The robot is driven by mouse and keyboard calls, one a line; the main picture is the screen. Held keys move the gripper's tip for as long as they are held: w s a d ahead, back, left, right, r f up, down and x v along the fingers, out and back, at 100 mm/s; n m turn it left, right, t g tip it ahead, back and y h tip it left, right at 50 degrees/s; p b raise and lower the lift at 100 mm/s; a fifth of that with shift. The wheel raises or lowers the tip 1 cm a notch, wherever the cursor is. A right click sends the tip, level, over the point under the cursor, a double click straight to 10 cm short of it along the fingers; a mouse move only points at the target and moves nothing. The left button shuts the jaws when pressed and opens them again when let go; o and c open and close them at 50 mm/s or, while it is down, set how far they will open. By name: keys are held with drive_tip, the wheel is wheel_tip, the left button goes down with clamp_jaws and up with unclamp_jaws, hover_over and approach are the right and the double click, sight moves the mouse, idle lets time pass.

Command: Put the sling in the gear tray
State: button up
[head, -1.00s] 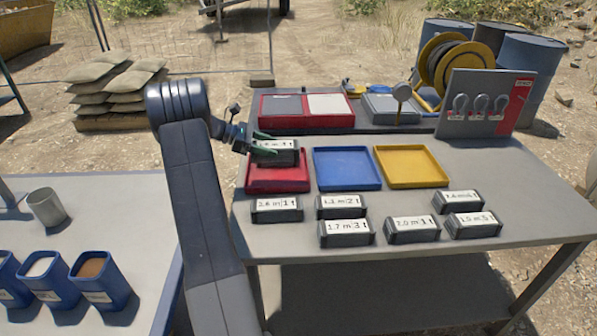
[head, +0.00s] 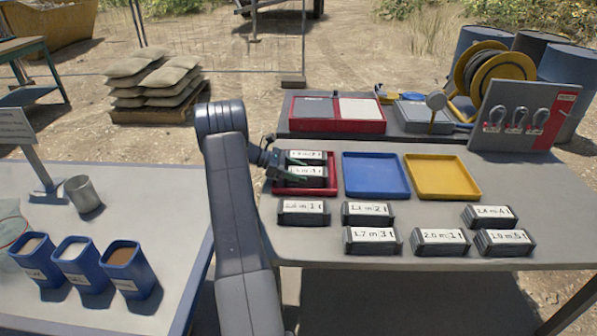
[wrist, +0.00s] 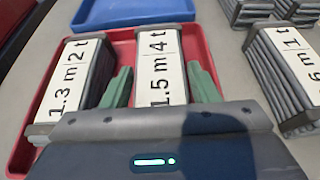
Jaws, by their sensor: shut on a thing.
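My gripper (head: 284,167) is shut on a grey sling bundle with a white label reading 1.5 m 4 t. In the wrist view this sling (wrist: 162,68) stands between the green fingers. It is within the red tray (head: 333,188), at the front half; whether it touches the tray floor I cannot tell. Another sling (head: 306,156), labelled 1.3 m 2 t in the wrist view (wrist: 76,75), sits beside it in the rear half. No tray is visibly named as the gear tray. A blue tray (head: 375,191) and a yellow tray (head: 443,192) to the right are empty.
Several labelled slings stand on the table in front of the trays, one (head: 303,212) close before the red tray. Behind are a red case (head: 370,126) and a shackle board (head: 520,140). A side table on the left holds blue tubs (head: 75,268) and a metal cup (head: 84,195).

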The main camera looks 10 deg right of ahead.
drive_tip(key=o, duration=1.2)
drive_tip(key=shift+f, duration=0.1)
drive_tip(key=shift+r, duration=0.25)
drive_tip(key=b+v, duration=0.1)
drive_tip(key=v, duration=1.1)
